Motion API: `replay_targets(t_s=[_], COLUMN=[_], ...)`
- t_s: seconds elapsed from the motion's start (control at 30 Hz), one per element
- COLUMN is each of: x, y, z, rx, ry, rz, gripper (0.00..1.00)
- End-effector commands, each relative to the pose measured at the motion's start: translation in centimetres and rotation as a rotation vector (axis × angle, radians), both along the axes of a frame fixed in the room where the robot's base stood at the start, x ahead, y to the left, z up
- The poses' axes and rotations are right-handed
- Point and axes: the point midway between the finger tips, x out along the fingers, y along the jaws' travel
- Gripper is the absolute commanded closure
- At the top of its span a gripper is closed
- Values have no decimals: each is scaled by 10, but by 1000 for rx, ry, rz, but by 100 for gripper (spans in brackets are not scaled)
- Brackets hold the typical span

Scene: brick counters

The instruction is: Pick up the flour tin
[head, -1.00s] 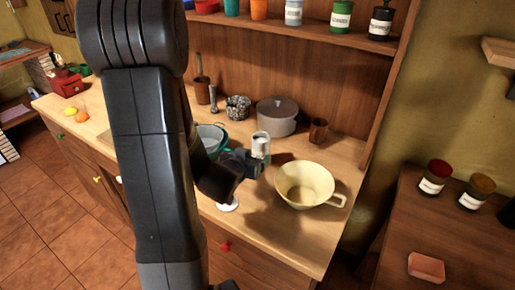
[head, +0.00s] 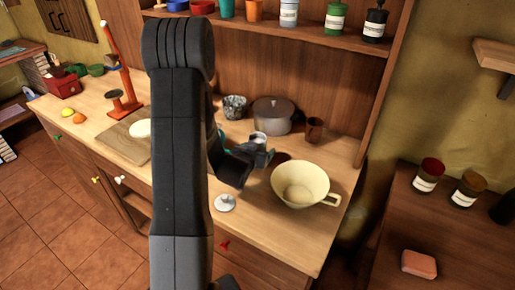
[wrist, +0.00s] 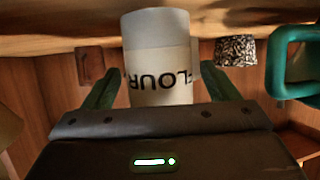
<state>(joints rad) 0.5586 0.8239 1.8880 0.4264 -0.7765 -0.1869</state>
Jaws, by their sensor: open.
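The flour tin (wrist: 158,60) is a white cylinder with dark FLOUR lettering, which appears upside down in the wrist view. It stands between the two green fingers of my open gripper (wrist: 161,88), with a visible gap on each side. In the head view only the upper part of the tin (head: 260,138) shows above my gripper (head: 262,156), and its lower part is hidden. The tin stands on the wooden counter in front of the grey pot.
A cream bowl with a handle (head: 301,185) is close to the right of my gripper. A grey lidded pot (head: 272,116), a brown cup (head: 314,130) and a speckled pot (head: 235,107) stand behind. A small white disc (head: 225,203) lies near the front edge.

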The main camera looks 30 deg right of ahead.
Motion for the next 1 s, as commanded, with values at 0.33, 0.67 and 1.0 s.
replay_targets(t_s=[0.33, 0.67, 1.0], x=[4, 4, 5], y=[-6, -5, -6], z=[-3, -2, 1], rx=[0, -2, -2], ry=[0, -1, -2], rz=[0, 0, 0], gripper=[19, 77, 77])
